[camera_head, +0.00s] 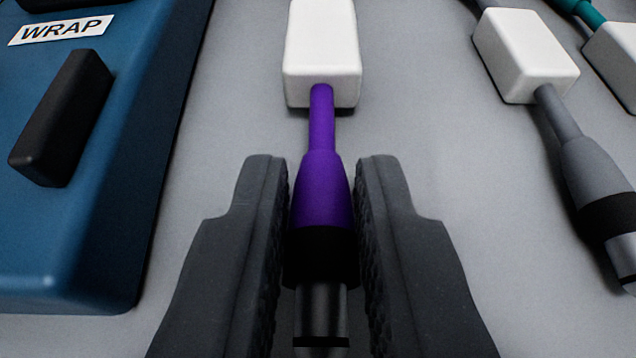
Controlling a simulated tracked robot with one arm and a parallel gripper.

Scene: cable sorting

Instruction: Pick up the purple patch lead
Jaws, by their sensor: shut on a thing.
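The purple patch lead (322,185) runs down the middle of the view. It has a purple sleeve, a black band and a grey metal plug end. Its thin purple cable enters a white block (321,55) at the top. My gripper (322,195) has one dark finger on each side of the lead. The fingers are shut on the purple sleeve and black band. The lower end of the plug lies between the fingers near the bottom edge.
A blue case labelled WRAP (90,210) with a black bar (62,118) stands at the left. A grey lead (595,185) with its white block (525,55) lies at the right. A teal cable (588,12) and another white block (615,60) show at the top right. Grey surface lies between them.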

